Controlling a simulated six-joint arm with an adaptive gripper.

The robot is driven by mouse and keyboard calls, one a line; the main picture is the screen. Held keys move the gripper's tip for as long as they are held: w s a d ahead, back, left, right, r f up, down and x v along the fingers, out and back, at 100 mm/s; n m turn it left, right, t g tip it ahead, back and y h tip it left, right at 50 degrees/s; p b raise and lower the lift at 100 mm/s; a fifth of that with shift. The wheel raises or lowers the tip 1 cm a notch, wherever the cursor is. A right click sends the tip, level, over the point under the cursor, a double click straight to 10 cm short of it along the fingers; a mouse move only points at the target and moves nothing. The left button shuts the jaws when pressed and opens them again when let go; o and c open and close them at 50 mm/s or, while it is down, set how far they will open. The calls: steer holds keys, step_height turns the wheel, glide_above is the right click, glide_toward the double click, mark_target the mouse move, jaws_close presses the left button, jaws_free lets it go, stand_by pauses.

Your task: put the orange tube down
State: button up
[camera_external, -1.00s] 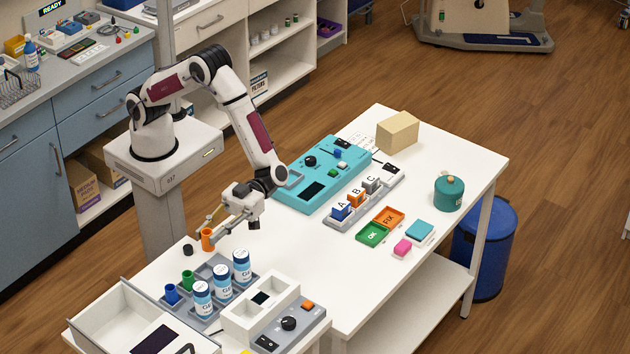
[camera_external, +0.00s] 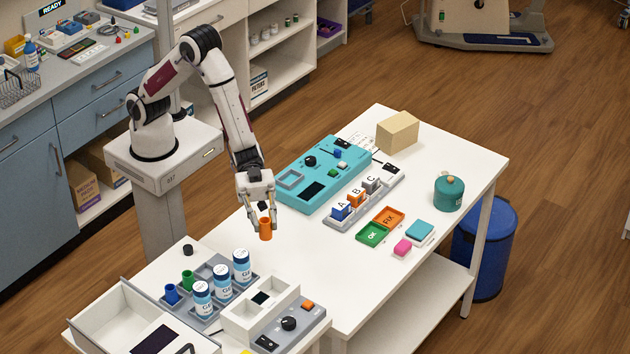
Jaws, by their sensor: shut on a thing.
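The orange tube (camera_external: 265,230) is upright between the fingertips of my gripper (camera_external: 263,222), which points down and is shut on it. It is over the bare part of the white table (camera_external: 300,262), between the tube rack and the teal device. I cannot tell whether the tube's bottom touches the table.
A grey rack (camera_external: 206,272) holds a blue tube (camera_external: 171,294), a green tube (camera_external: 188,281) and white-blue bottles (camera_external: 222,281). A small black cap (camera_external: 188,250) stands behind it. The teal device (camera_external: 320,172) and a tray of lettered blocks (camera_external: 341,211) lie to the right. A grey-white device (camera_external: 275,310) stands in front.

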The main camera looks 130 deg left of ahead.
steer(key=s+a+n+t+y, duration=0.2)
steer(key=a+n+y, duration=0.2)
steer(key=a, duration=0.5)
steer(key=s+a+f+n+t+y, duration=0.1)
steer(key=s+a+n+t+y, duration=0.1)
steer(key=a+n+y, duration=0.2)
steer(key=shift+s+a+y, duration=0.3)
steer(key=shift+a+y, duration=1.5)
steer(key=shift+a, duration=1.35)
steer(key=shift+d+f, duration=0.15)
steer(key=s+d+m+h, duration=0.1)
steer(key=s+d, duration=0.3)
steer(key=d, duration=0.9)
steer(key=s+d+m+h, duration=0.2)
steer(key=s+d+h, duration=0.1)
steer(key=d, duration=1.1)
steer(key=s+d+f+m+g+h, duration=0.1)
steer(key=s+d, duration=0.4)
steer(key=d, duration=0.9)
steer(key=shift+s+h, duration=0.4)
steer(key=shift+h, duration=0.5)
